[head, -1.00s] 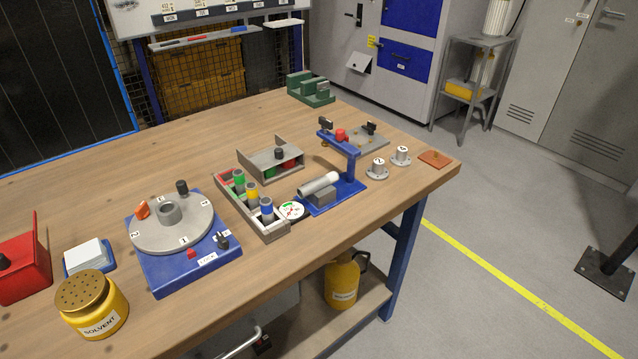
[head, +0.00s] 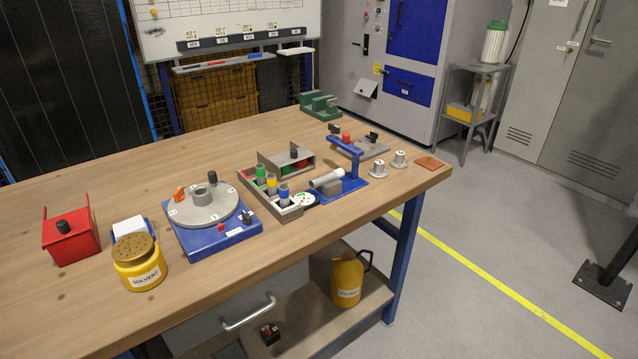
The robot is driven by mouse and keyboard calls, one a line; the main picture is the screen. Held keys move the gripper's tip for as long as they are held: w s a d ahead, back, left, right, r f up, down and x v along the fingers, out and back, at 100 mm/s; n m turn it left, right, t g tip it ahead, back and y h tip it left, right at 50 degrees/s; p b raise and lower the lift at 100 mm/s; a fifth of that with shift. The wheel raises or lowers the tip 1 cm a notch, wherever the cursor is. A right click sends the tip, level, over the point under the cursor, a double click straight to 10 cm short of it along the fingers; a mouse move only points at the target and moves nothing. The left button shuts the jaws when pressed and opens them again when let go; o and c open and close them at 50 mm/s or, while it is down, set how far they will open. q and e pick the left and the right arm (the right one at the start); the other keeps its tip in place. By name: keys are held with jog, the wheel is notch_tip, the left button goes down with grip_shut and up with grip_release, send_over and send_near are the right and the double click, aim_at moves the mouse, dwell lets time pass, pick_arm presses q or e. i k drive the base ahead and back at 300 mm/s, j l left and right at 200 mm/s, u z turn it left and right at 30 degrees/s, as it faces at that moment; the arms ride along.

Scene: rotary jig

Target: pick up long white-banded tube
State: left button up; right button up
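A grey tube with a white end section (head: 326,179) lies on its side, slightly tilted, on a grey block of the blue fixture (head: 352,184) in the right half of the bench. It looks like the long white-banded tube. Neither of my grippers is in view.
A blue base with a round grey turntable (head: 204,208) stands left of the tray. A yellow solvent pot (head: 138,265) and red box (head: 71,240) are further left. Two small metal flanged pieces (head: 378,169) stand right of the fixture. The bench's (head: 130,190) back left is clear.

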aim_at(316, 182)
jog(key=i+l+u, duration=0.1)
jog(key=u, duration=0.3)
jog(key=l+u, duration=0.25)
jog(key=u, duration=0.15)
jog(key=i+l+u, duration=0.25)
jog(key=l, duration=0.55)
jog(key=l+u, duration=0.2)
jog(key=l, duration=0.55)
